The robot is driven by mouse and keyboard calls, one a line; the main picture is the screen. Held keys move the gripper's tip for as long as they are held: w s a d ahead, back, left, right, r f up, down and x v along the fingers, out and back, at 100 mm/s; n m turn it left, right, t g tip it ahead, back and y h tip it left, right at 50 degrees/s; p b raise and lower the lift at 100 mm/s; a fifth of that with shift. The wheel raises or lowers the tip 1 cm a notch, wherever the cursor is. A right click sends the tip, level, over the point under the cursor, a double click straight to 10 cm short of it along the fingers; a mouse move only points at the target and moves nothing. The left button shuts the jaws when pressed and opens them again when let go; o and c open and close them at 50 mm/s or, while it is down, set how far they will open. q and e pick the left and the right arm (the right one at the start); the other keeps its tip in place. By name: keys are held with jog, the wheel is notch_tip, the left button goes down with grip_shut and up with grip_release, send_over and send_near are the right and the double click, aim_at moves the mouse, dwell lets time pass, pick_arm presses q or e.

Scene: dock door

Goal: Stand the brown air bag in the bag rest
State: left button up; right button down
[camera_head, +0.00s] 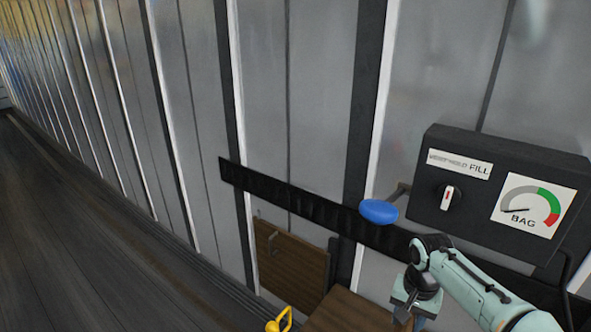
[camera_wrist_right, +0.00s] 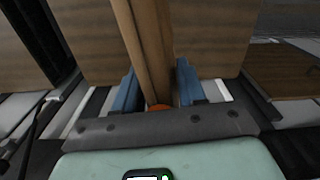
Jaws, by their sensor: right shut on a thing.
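My right gripper (camera_head: 403,312) is at the bottom right of the head view, pointing down. In the right wrist view its two blue fingers (camera_wrist_right: 159,92) are shut on a narrow brown upright thing (camera_wrist_right: 147,45), which looks like the brown air bag seen edge-on. A small orange spot (camera_wrist_right: 158,107) shows at its near end between the fingers. The lower part of the held thing is hidden. I cannot clearly pick out the bag rest. My left gripper is not in view.
A dark control box (camera_head: 497,195) with a FILL switch and a BAG gauge is on the ribbed wall, above my right arm. A blue knob (camera_head: 378,211) sticks out beside it. Brown boards (camera_head: 290,262) (camera_head: 350,312) and a yellow handle (camera_head: 280,321) are low down. The floor at left is clear.

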jog(key=w+a+f+n, duration=0.1)
jog(key=w+a+f, duration=0.1)
jog(key=a, duration=0.3)
jog(key=w+a+f+n, duration=0.2)
jog(key=w+a, duration=0.2)
jog(key=a, duration=0.1)
jog(key=shift+w+a+f, duration=0.15)
jog(key=shift+a+f, duration=0.15)
jog(key=shift+f, duration=0.1)
jog(key=shift+d, duration=0.1)
